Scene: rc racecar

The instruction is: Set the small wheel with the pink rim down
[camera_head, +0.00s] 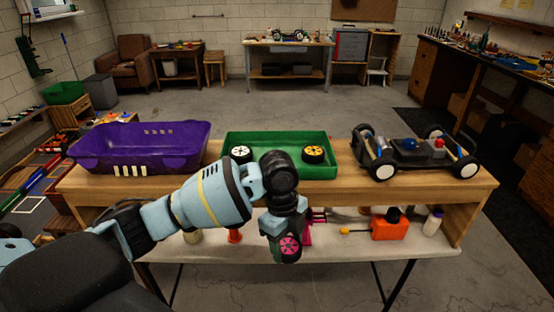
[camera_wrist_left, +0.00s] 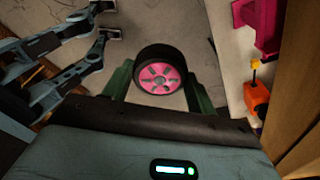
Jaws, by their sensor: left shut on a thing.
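The small black wheel with the pink rim (camera_head: 290,246) is held by my left gripper (camera_head: 283,240) in front of the bench's lower shelf. In the left wrist view the wheel (camera_wrist_left: 160,72) sits between the two green fingers, its pink spoked face toward the camera. The left gripper (camera_wrist_left: 160,85) is shut on it. The concrete floor shows behind the wheel there, and nothing visibly supports it from below. My right gripper is not seen in the head view, and I cannot identify it in the wrist view.
On the wooden bench top (camera_head: 330,191) stand a purple bin (camera_head: 140,150), a green tray (camera_head: 277,139) with a white-rimmed and a yellow-rimmed wheel, and a toy car (camera_head: 412,152). The pale lower shelf (camera_head: 350,245) holds an orange container (camera_head: 391,227) and a bottle (camera_head: 432,222).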

